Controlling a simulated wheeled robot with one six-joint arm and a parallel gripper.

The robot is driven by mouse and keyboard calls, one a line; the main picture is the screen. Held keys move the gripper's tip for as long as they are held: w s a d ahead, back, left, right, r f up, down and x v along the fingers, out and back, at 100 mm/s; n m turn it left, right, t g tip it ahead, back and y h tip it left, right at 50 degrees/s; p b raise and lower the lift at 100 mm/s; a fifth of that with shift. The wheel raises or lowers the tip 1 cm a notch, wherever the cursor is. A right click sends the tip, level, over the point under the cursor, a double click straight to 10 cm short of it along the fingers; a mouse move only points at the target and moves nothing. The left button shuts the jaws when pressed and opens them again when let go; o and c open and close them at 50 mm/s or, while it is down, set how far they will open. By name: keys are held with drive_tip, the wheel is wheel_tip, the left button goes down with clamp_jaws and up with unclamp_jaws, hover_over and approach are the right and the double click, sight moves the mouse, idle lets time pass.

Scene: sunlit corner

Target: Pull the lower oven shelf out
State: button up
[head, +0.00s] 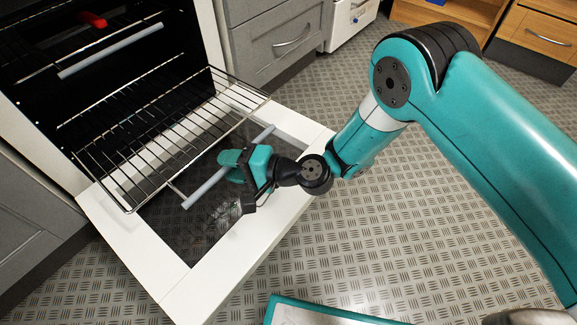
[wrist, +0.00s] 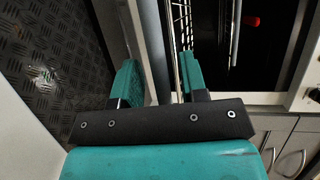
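The lower oven shelf (head: 157,140) is a wire rack that stands partly out of the oven, over the lowered door. A grey handle bar (head: 205,187) runs along its front. My gripper (head: 245,163) is at the middle of this bar, with one finger on either side. In the wrist view the handle bar (wrist: 154,45) lies between the two teal fingers of my gripper (wrist: 158,75), close to both. The shelf's wires also show beside the right finger.
An upper shelf with its own grey bar (head: 110,50) is inside the oven, with a red object (head: 92,19) on it. The white-framed oven door (head: 245,240) is open under the lower shelf. Grey drawers (head: 280,45) stand beside it.

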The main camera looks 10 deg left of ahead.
drive_tip(key=d+r+b, duration=0.3)
drive_tip(key=d+b, duration=0.3)
drive_tip(key=d, duration=1)
drive_tip(key=shift+s+d, duration=0.3)
drive_tip(key=shift+r, duration=0.1)
